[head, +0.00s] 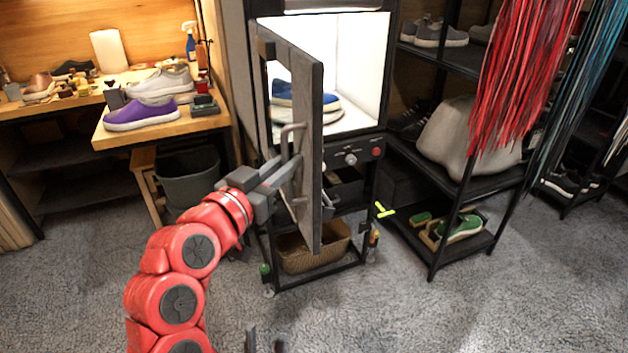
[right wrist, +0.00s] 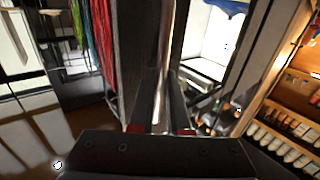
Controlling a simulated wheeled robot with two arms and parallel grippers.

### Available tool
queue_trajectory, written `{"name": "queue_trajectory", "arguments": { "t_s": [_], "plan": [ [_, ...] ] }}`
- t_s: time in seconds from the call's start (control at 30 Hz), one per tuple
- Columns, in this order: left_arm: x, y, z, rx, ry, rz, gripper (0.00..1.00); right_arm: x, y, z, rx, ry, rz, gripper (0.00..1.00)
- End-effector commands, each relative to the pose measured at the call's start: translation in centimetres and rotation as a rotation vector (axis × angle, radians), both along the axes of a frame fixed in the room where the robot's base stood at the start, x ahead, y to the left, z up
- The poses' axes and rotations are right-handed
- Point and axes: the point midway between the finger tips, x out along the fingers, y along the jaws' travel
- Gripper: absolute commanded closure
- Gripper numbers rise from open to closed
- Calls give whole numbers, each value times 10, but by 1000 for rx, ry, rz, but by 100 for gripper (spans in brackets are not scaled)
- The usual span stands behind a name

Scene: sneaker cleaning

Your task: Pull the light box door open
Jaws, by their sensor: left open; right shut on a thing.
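The light box (head: 350,60) stands in the middle of the head view, its white interior lit. Its grey door (head: 312,150) is swung partly open toward me, hinged on the left. The curved door handle (head: 288,138) is on the door's outer face. My right gripper (head: 288,170), on the red arm, is shut on this handle. In the right wrist view its fingers (right wrist: 158,105) close around a pale vertical bar, with the dark door beside it. My left gripper (head: 265,342) is open and empty at the bottom edge, apart from the door.
A blue-and-white shoe (head: 305,95) is inside the light box. A wicker basket (head: 312,250) sits on the stand below. A workbench with a purple shoe (head: 141,114) and grey bin (head: 188,175) are left. A shoe rack (head: 440,215) stands right. Carpet in front is clear.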

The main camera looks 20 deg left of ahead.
Motion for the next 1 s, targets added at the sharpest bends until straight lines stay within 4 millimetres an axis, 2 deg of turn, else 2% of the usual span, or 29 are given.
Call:
{"name": "queue_trajectory", "arguments": {
  "t_s": [0.03, 0.3, 0.77, 0.8, 0.83, 1.0],
  "plan": [
    [0, 0, -9, 0, 0, 0, 50, -3, 7, -3, 2, -1, 5, 100],
    [0, 0, -19, 0, 0, 0, 50, -11, 24, -1, -2, 0, 6, 100],
    [0, 0, -19, 0, 0, 0, 50, -12, 26, 1, -1, -2, 6, 100],
    [0, 0, -19, 0, 0, 0, 50, -12, 26, 1, -1, -2, 6, 80],
    [0, 0, -19, 0, 0, 0, 50, -12, 26, 1, -1, -2, 6, 75],
    [0, 0, -19, 0, 0, 0, 50, -12, 25, 1, -2, 0, 5, 73]
  ]
}}
